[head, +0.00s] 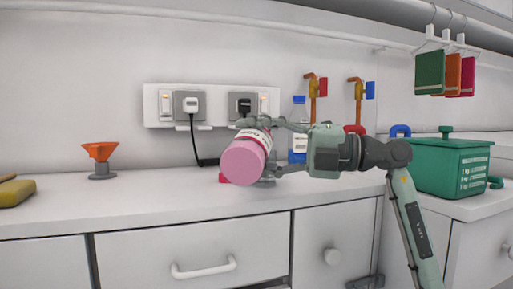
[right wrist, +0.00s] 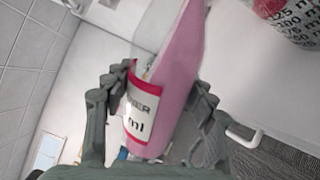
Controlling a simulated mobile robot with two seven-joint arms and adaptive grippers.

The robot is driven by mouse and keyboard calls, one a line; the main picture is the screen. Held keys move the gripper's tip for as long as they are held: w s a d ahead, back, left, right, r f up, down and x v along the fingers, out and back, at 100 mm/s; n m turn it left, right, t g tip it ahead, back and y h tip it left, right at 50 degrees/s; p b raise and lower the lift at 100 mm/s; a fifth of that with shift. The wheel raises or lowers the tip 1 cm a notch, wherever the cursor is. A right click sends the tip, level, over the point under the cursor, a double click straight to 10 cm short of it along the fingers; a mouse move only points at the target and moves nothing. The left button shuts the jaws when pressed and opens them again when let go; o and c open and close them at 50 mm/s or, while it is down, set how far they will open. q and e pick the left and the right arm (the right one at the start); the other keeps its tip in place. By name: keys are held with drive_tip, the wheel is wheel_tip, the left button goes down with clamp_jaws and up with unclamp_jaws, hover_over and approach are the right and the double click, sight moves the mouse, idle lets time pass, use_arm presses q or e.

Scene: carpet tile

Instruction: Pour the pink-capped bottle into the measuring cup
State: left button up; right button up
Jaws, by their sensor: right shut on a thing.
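My right gripper (head: 272,146) is shut on the pink-capped bottle (head: 257,137), which also shows in the right wrist view (right wrist: 160,95). The bottle is held above the counter, tipped well over, with its wide pink end toward the head camera and low. Its white label with red bands sits between the fingers. A clear measuring cup with dark markings (right wrist: 300,22) shows at the top right of the right wrist view, apart from the bottle there. In the head view the bottle and gripper hide most of what stands behind them. My left gripper is not in view.
A blue-capped bottle (head: 299,142) stands behind the right gripper. An orange funnel (head: 100,152) and a yellow sponge-like block (head: 17,193) are at the left. A green lidded box (head: 452,166) stands at the right. The counter (head: 150,200) between funnel and bottle is clear.

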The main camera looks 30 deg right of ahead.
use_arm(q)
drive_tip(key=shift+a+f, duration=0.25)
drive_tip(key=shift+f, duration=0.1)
use_arm(e)
drive_tip(key=shift+f+m, duration=0.2)
drive_tip(key=shift+m, duration=0.2)
idle(0.4)
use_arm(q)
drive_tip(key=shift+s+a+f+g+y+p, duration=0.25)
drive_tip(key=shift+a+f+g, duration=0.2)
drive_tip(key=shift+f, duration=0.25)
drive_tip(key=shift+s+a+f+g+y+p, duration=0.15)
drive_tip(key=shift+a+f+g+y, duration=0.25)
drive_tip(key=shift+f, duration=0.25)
use_arm(e)
drive_tip(key=shift+r, duration=0.15)
idle(1.4)
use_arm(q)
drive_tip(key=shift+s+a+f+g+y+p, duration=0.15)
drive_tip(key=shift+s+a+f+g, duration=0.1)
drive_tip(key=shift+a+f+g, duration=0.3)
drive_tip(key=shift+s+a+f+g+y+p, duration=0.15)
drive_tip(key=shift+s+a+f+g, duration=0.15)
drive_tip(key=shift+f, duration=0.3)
use_arm(e)
drive_tip(key=shift+r+m, duration=0.15)
drive_tip(key=shift+m, duration=0.25)
idle(0.9)
